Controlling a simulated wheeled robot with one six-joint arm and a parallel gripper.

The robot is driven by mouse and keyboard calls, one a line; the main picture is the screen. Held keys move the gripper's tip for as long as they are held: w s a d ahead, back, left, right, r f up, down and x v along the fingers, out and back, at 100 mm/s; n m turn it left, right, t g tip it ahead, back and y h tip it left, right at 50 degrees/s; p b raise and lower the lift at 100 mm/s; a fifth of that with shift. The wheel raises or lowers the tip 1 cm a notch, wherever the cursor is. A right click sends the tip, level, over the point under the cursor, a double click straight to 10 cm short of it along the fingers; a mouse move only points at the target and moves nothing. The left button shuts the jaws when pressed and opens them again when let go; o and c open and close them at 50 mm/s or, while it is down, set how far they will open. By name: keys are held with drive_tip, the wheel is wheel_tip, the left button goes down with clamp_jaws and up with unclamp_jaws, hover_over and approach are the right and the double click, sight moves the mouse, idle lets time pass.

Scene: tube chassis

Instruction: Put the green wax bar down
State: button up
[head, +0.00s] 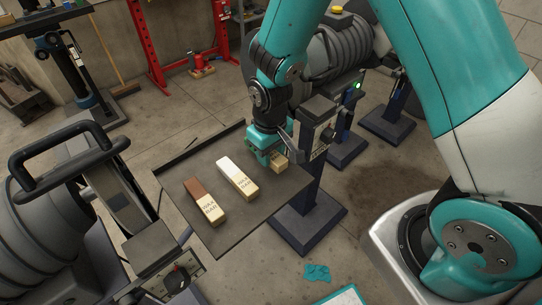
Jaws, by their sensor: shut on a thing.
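My gripper (266,152) points down over the right part of a dark tray (231,232). It is shut on the green wax bar (280,162), of which mainly the cream wrapped end shows to the right of the fingers. Most of the green part is hidden by my gripper. The bar is at or just above the tray; I cannot tell whether it touches. A white wax bar (230,168) with a cream wrapper lies on the tray just left of my gripper. A brown wax bar (197,189) with a cream wrapper lies further left.
A grey machine with a black handle (75,150) stands at the left. A dark stand (316,170) rises close to the right of the tray. The tray's front part is bare. A teal cloth-like thing (317,272) lies on the floor in front.

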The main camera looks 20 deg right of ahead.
drive_tip(key=shift+f, duration=0.85)
drive_tip(key=shift+f, duration=0.2)
drive_tip(key=o, duration=0.9)
drive_tip(key=shift+r, duration=0.1)
drive_tip(key=shift+r, duration=0.1)
wheel_tip(320, 180, up, 12)
drive_tip(key=s+a+r+n+y, duration=0.1)
drive_tip(key=s+r, duration=0.3)
drive_tip(key=s, duration=0.2)
drive_tip(key=s+a+r+n+y, duration=0.1)
drive_tip(key=s+a+r, duration=0.1)
drive_tip(key=s+r, duration=0.3)
drive_tip(key=s+a+r+n+y, duration=0.1)
drive_tip(key=s+r+y, duration=0.1)
drive_tip(key=s+r, duration=0.2)
drive_tip(key=shift+s+a+r, duration=0.1)
drive_tip(key=shift+s+r, duration=0.05)
drive_tip(key=shift+s, duration=0.75)
drive_tip(key=shift+s+a+r, duration=0.1)
drive_tip(key=shift+s, duration=0.75)
